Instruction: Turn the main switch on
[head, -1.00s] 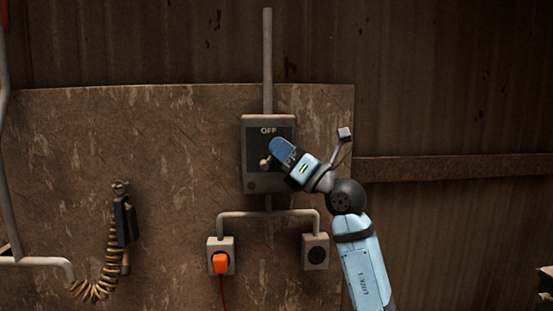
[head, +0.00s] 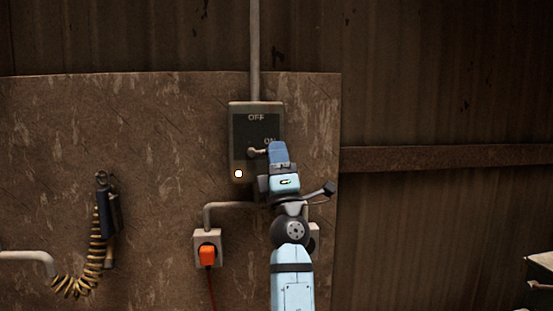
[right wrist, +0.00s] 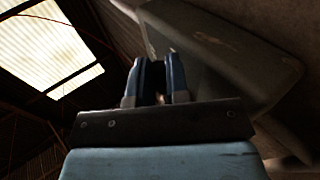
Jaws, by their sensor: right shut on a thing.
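The main switch box (head: 242,122) is a grey box with a dark face on the wall panel. OFF is written at its top and ON lower at the right. A small round lamp (head: 239,174) at its lower left glows. The switch handle (head: 256,152) shows its pale knob just left of my right gripper (head: 277,154), near the ON mark; the rest is hidden. My right gripper is shut on the handle. In the right wrist view its blue fingers (right wrist: 161,80) stand close together beside the box (right wrist: 225,45). My left gripper is not in view.
An orange plug (head: 207,256) with a red cable sits in the left socket (head: 197,240) below the box. The right socket (head: 314,238) is mostly behind my arm. A coiled yellow cord (head: 98,250) with a dark handpiece (head: 108,215) hangs at the left.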

